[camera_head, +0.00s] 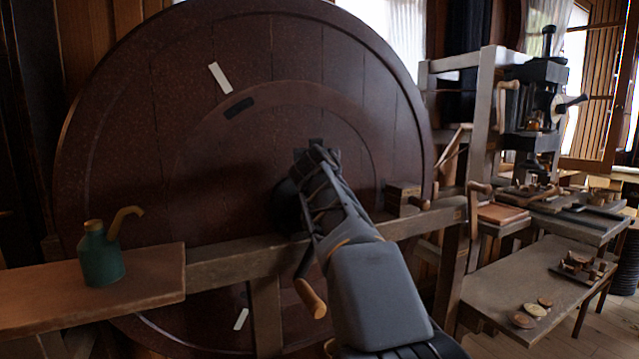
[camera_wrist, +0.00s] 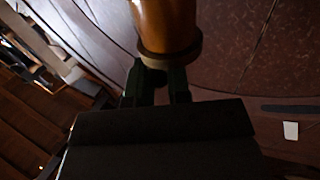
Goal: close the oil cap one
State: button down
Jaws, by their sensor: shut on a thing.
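In the head view my gripper (camera_head: 316,158) reaches in front of the large dark red wheel (camera_head: 190,150), near its centre. In the wrist view my gripper (camera_wrist: 157,88) is shut on an amber-brown cylinder (camera_wrist: 166,22) with a dark collar at its near end. Its far end is out of view. I cannot tell from these frames whether this cylinder is the oil cap or whether the cap stands open. My arm and gripper hide the wheel's centre and whatever is held there in the head view.
A green oil can (camera_head: 101,258) with a yellow spout stands on a wooden shelf (camera_head: 150,285) at left. A wooden beam (camera_head: 225,268) crosses the wheel. A crank's wooden handle (camera_head: 311,298) hangs below it, close to my arm. A bench (camera_head: 510,290) with wooden discs stands at right.

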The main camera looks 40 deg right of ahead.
jog(key=shift+a+f+m+g+h+b, duration=0.15)
jog(key=shift+m+g+h+b, duration=0.3)
jog(key=shift+b, duration=0.5)
jog(key=shift+a+f+m+g+h+b, duration=0.15)
jog(key=shift+m+g+h+b, duration=0.3)
jog(key=shift+b, duration=0.5)
jog(key=shift+a+r+m+g+h+b, duration=0.1)
jog(key=shift+a+m+g+h+b, duration=0.05)
jog(key=shift+m+g+h+b, duration=0.4)
jog(key=shift+m+g+h, duration=0.35)
jog(key=shift+g+h, duration=0.2)
jog(key=c, duration=1.1)
grip_release()
jog(key=shift+s+a+r, duration=0.1)
jog(key=shift+r, duration=0.05)
jog(key=b+v, duration=0.2)
jog(key=v, duration=1.2)
